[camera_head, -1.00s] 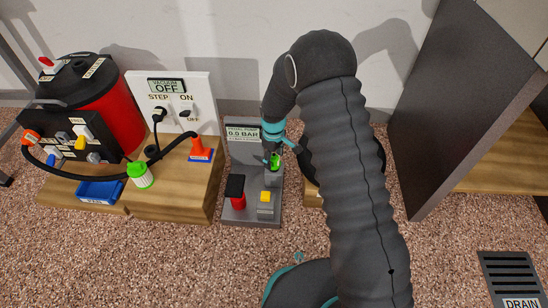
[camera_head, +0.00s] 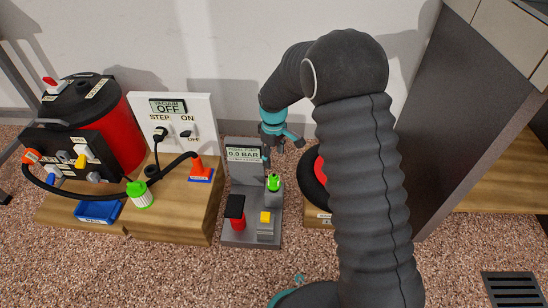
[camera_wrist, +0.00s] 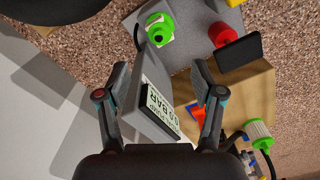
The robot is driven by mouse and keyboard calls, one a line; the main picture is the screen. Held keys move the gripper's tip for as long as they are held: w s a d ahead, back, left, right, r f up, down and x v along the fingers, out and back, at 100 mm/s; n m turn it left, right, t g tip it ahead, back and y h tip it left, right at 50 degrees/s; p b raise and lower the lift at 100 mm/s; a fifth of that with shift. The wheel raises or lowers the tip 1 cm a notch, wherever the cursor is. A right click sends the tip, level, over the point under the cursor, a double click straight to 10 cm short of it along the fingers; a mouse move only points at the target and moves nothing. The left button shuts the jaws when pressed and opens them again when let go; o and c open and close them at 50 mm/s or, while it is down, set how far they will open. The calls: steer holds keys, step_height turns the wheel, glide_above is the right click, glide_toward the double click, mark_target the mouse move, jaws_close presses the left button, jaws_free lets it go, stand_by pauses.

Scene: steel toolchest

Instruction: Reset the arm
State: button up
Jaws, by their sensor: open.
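My gripper (camera_head: 279,150) hangs over the back of the grey pedal pump unit, above its display panel (camera_head: 244,154) that reads 0.0 BAR. In the wrist view my gripper (camera_wrist: 161,100) has its two fingers wide apart with nothing held between them. The pump's panel shows below and between the fingers. A green-topped fitting (camera_head: 273,183) stands on the pump, in front of the gripper and apart from it. It also shows in the wrist view (camera_wrist: 159,28), beyond the fingertips. My arm's dark sleeve hides part of the area to the right.
A dark cabinet (camera_head: 445,120) stands at right.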

stand_by(0.8)
steer(key=s+d+r+m+g, duration=0.1)
steer(key=s+d+m, duration=0.25)
steer(key=s, duration=0.35)
steer(key=s+d+r+m+t+p, duration=0.2)
steer(key=s+d+r, duration=0.3)
steer(key=r, duration=0.6)
steer(key=s+d+r+m+t+p, duration=0.2)
steer(key=s+d+r, duration=0.4)
steer(key=s+r, duration=0.4)
steer(key=s+d+r+m+t+p, duration=0.2)
steer(key=s+d+r+m+p, duration=0.2)
steer(key=s+r, duration=0.4)
step_height(320, 180, up, 6)
steer(key=shift+s+d+f+t+p, duration=0.2)
steer(key=shift+s+d+t+p, duration=0.1)
steer(key=shift+d+p, duration=0.75)
steer(key=shift+d+m, duration=0.15)
steer(key=shift+m, duration=0.1)
